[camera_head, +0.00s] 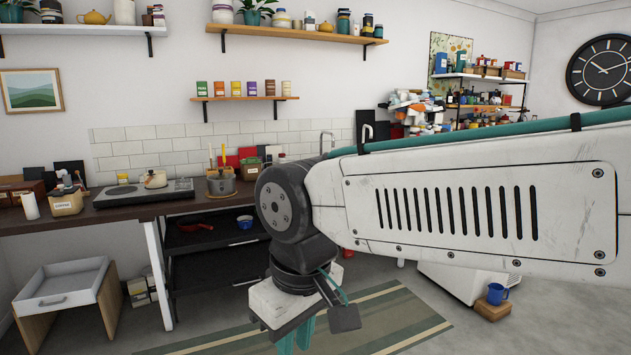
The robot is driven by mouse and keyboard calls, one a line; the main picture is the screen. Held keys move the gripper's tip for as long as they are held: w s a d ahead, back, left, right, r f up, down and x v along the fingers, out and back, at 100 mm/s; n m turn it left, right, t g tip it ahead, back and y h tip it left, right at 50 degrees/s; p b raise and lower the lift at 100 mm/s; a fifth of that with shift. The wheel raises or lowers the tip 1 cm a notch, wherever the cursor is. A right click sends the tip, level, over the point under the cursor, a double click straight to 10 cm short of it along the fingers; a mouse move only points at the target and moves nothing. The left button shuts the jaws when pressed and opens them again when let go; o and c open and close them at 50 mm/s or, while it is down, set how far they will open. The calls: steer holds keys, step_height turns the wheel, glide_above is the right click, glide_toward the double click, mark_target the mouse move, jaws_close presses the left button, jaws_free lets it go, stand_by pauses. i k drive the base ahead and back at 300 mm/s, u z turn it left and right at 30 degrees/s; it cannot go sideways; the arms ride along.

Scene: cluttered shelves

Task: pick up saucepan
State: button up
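A grey pot (221,183) that looks like the saucepan stands on the dark counter (200,204), right of the hot plate. Upright utensils, one of them yellow, show at or just behind it. A smaller pale pot with a lid (155,179) sits on the hot plate (125,193); I cannot tell for certain which of the two is the saucepan. My gripper (297,340) hangs pointing down in front of the counter, below its top and apart from both pots. Its teal fingers are partly cut off by the bottom edge, so their opening is unclear.
My arm covers the middle and right. A black shelf unit (210,271) holding a red item (195,227) and a blue mug (245,222) stands under the counter. A white drawer unit (62,290) stands at left. The striped rug (385,322) looks clear.

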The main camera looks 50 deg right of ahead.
mark_target(227, 187)
steer(key=z, duration=1.8)
steer(key=k, duration=1)
steer(key=u, duration=0.95)
steer(key=i, duration=1)
